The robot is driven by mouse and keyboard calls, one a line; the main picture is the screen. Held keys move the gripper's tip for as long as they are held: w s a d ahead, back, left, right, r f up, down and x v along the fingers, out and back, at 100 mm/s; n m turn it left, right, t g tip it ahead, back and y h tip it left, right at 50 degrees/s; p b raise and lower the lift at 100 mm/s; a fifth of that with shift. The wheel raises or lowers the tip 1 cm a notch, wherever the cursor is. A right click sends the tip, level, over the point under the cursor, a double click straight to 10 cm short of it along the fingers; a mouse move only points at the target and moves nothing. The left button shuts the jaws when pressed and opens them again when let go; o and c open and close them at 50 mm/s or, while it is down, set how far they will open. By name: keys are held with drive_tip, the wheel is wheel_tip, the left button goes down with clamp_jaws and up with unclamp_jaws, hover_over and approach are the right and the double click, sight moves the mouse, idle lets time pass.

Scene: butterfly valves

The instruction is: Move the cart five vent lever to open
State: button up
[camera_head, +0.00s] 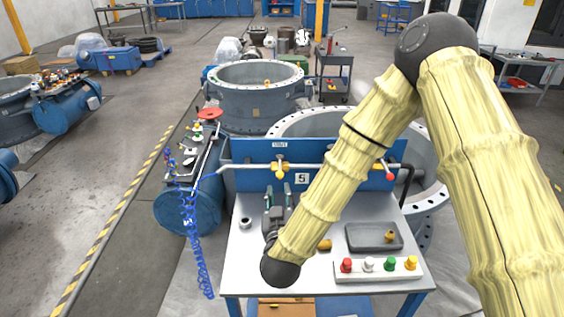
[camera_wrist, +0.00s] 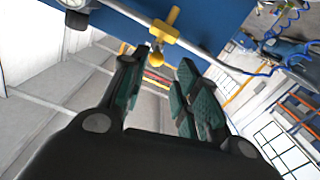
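The cart (camera_head: 315,209) has a metal top and a blue back panel with a "5" plate. A pale pipe crosses the panel. Below a small label, a yellow vent valve (camera_head: 281,167) sits on the pipe. In the wrist view the yellow valve (camera_wrist: 166,30) has a short lever ending in a round knob (camera_wrist: 156,57). My gripper (camera_head: 278,189) is in front of and below the valve, fingers pointing towards it. In the wrist view my gripper (camera_wrist: 162,58) is open and empty, with the knob just beyond and between the fingertips. I cannot tell whether they touch.
A grey tray (camera_head: 362,240) and a strip with coloured knobs (camera_head: 378,274) lie on the cart top. A blue coiled hose (camera_head: 195,235) hangs at the left. Large flanged pipes (camera_head: 258,95) stand behind.

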sight(280, 169)
drive_tip(key=w+p, duration=0.1)
drive_tip(key=w, duration=0.2)
drive_tip(key=w+p, duration=0.1)
drive_tip(key=w, duration=0.2)
drive_tip(key=w+r+p, duration=0.1)
drive_tip(key=w, duration=0.2)
drive_tip(key=shift+w+p, duration=0.25)
drive_tip(key=shift+p, duration=0.15)
drive_tip(key=shift+w+f, duration=0.15)
drive_tip(key=shift+w, duration=0.55)
drive_tip(key=shift+s, duration=0.1)
clamp_jaws()
